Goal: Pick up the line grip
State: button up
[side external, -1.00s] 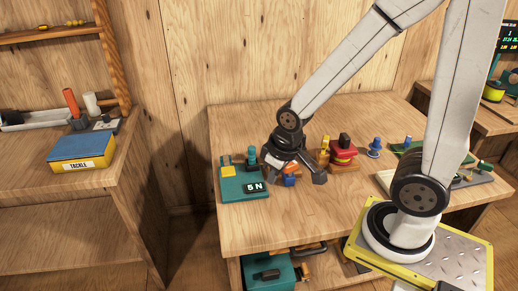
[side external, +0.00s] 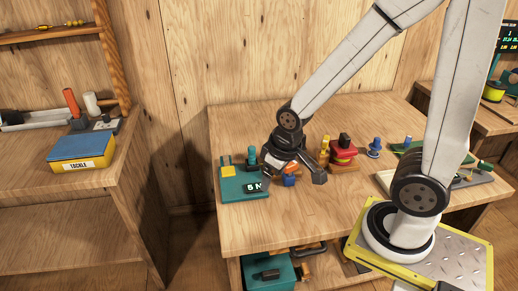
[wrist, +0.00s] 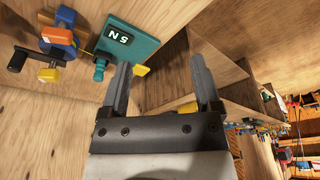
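My gripper (side external: 292,180) hangs low over the bench between the teal 5 N unit (side external: 230,184) and the red reel. In the wrist view my gripper (wrist: 160,64) has its fingers wide apart with nothing held between them. The teal unit (wrist: 145,45) shows beyond the fingertips, with a teal post (wrist: 99,68) and a yellow block (wrist: 141,71) partly hidden by the left finger. An orange and blue piece (wrist: 57,38) lies left of the fingers. I cannot tell which of these is the line grip.
A red reel (side external: 343,153), a yellow piece (side external: 324,150) and a blue knob (side external: 374,147) stand right of my gripper. The front of the bench (side external: 290,225) is clear.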

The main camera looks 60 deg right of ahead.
jog(key=m+g, duration=0.3)
jog(key=m, duration=0.9)
send_over(252, 156)
notch_tip(252, 156, down, 8)
jog(key=shift+w, duration=0.15)
jog(key=shift+w+d+f, duration=0.15)
jog(key=shift+d+f, duration=0.1)
jog(key=shift+d, duration=0.25)
jog(key=shift+f, duration=1.3)
jog(key=shift+w+f, duration=0.1)
jog(key=shift+f, duration=2.5)
jog(key=shift+c, duration=0.2)
